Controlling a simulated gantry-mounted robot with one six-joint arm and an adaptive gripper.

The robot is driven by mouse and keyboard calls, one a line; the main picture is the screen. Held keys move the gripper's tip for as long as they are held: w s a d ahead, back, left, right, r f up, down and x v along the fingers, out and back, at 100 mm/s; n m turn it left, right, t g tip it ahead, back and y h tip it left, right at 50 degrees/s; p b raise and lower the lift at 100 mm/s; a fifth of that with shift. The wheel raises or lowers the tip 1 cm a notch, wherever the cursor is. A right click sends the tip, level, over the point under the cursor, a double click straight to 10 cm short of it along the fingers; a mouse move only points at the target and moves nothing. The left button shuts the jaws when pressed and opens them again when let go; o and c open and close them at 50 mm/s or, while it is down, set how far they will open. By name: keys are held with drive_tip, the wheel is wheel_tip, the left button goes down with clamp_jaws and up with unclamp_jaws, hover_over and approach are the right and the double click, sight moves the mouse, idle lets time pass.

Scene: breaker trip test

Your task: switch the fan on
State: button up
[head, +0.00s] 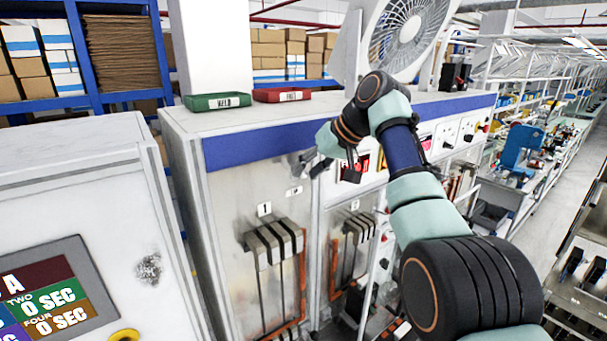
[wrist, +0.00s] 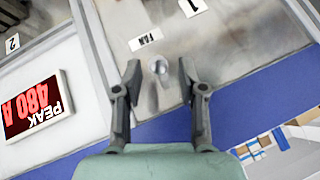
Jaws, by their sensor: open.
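The fan (head: 408,30) is a large white-framed fan on top of the cabinet; I cannot tell whether it turns. The fan switch (wrist: 159,68) is a small round metallic knob or toggle on the grey cabinet panel, beside a white FAN label (wrist: 146,40). The label also shows in the head view (head: 294,191). My gripper (wrist: 159,75) is open, with one fingertip on either side of the switch and visible gaps to both. In the head view my gripper (head: 312,163) is at the upper front of the cabinet, and the switch is hidden or too small there.
Breaker levers (head: 274,243) are below my gripper. Green (head: 217,101) and red (head: 282,95) trays sit on the cabinet top. A white console (head: 80,190) stands at the left.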

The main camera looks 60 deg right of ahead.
drive_tip(key=v, duration=0.9)
drive_tip(key=shift+s+r, duration=0.25)
idle(0.4)
